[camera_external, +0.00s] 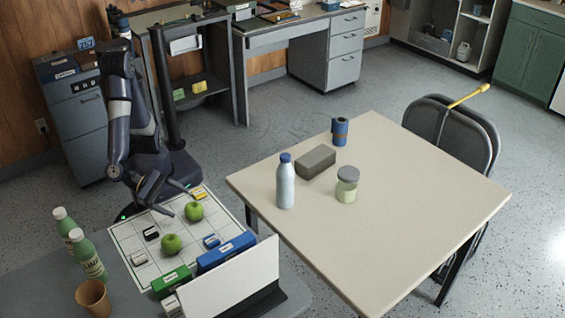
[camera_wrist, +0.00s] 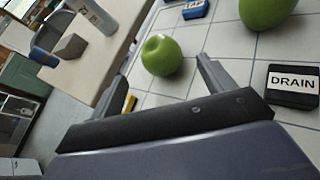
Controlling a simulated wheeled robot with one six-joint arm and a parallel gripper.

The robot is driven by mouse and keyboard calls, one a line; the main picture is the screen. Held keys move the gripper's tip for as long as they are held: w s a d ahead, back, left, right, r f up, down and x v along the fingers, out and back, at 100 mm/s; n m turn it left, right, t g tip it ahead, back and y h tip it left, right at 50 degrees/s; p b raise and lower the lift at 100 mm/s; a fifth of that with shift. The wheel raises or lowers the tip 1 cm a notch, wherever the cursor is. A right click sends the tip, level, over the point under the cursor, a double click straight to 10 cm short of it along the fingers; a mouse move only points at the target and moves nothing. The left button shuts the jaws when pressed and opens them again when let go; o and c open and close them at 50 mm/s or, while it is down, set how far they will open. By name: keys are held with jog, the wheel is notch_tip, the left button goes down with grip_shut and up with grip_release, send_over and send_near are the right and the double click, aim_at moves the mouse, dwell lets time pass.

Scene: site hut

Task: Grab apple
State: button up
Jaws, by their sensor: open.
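Two green apples rest on a white gridded board (camera_external: 139,249). One apple (camera_external: 193,211) is nearer my arm, and the other apple (camera_external: 171,244) is nearer the front. My gripper (camera_external: 180,203) is open and empty above the board, close to the nearer apple. In the wrist view, one apple (camera_wrist: 161,55) shows beyond and between the two fingers of my gripper (camera_wrist: 168,80), apart from them. Another apple (camera_wrist: 266,12) is cut by the top edge, right of the fingers.
A black block labelled DRAIN (camera_wrist: 293,85), a blue block (camera_external: 212,241) and a yellow block (camera_external: 200,194) lie on the board. Blue box (camera_external: 226,251), green box (camera_external: 172,281), bottles (camera_external: 88,257) and a brown cup (camera_external: 93,297) stand around it. A beige table (camera_external: 400,200) stands to the right.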

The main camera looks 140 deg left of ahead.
aim_at(194, 210)
jog(key=shift+b+x, duration=0.85)
jog(key=shift+x, duration=2.85)
jog(key=shift+w+d, duration=0.1)
